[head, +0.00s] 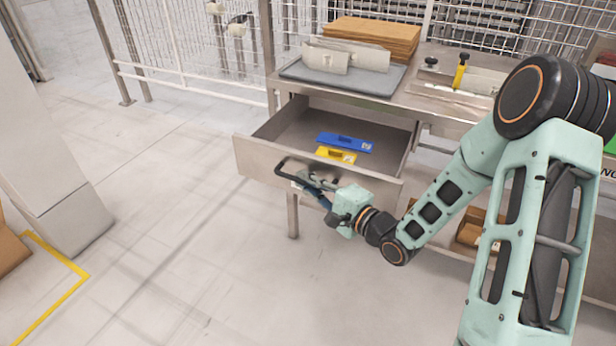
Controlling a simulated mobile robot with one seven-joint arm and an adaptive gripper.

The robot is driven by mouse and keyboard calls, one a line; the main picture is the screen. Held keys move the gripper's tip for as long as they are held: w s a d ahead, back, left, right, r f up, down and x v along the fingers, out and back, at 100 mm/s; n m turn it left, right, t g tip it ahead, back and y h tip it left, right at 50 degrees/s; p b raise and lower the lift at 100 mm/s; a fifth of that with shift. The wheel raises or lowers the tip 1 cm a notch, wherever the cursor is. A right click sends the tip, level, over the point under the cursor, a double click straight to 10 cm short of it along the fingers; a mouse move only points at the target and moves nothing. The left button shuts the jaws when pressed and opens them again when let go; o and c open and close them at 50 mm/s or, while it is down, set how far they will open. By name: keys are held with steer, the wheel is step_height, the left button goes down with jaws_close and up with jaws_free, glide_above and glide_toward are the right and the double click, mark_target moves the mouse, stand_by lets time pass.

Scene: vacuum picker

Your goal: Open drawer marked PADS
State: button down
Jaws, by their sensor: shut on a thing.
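The metal drawer (254,161) under the workbench is pulled well out. It holds a blue item (345,142) and a yellow item (337,155), lying flat near its front. A dark bar handle (283,171) is on the drawer front. My gripper (309,183) is at the handle, shut on it, with my arm reaching in from the right. The fingers and part of the handle overlap, so the exact grip is hard to see. I cannot read a PADS mark on the drawer front; my gripper covers part of it.
The workbench (436,101) carries a grey mat (296,71), stacked brown sheets (372,36) and a yellow-handled tool (460,72). A wire fence (190,45) stands behind. A grey cabinet (62,187) is at the left. The floor before the drawer is clear.

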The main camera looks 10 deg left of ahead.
steer(key=shift+s+a, duration=0.2)
steer(key=shift+s, duration=0.45)
steer(key=c, duration=2)
jaws_free()
steer(key=v, duration=1.2)
steer(key=shift+f, duration=0.15)
